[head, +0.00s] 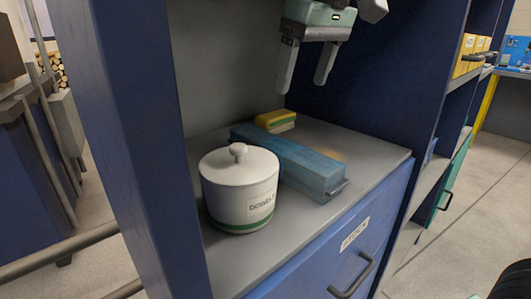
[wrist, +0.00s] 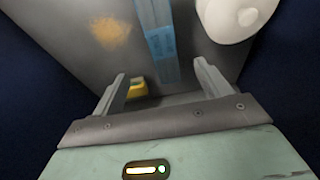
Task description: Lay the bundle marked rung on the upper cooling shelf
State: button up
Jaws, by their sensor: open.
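My gripper (head: 303,86) hangs over a grey shelf surface (head: 345,150) inside a blue cabinet bay. Its two fingers are apart with nothing between them, pointing down above a long blue, partly see-through box (head: 290,162) that lies on the surface. The box also shows beyond the fingers in the wrist view (wrist: 160,42). I see no bundle that I can read as marked rung, and I cannot tell which shelf is the upper cooling shelf.
A white lidded jar (head: 238,190) with a label and green band stands left of the box. A yellow and green block (head: 276,120) lies behind it. Blue uprights (head: 130,130) wall the bay. A drawer handle (head: 352,278) juts out below.

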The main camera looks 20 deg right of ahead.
jog(key=b, duration=0.5)
send_near(280, 145)
jog(key=x, duration=0.6)
jog(key=shift+d+f, duration=0.1)
jog(key=shift+f, duration=0.35)
jog(key=b+x, duration=0.2)
jog(key=x, duration=0.3)
jog(key=shift+f, duration=0.1)
jog(key=shift+w, duration=0.1)
jog(key=c, duration=1.5)
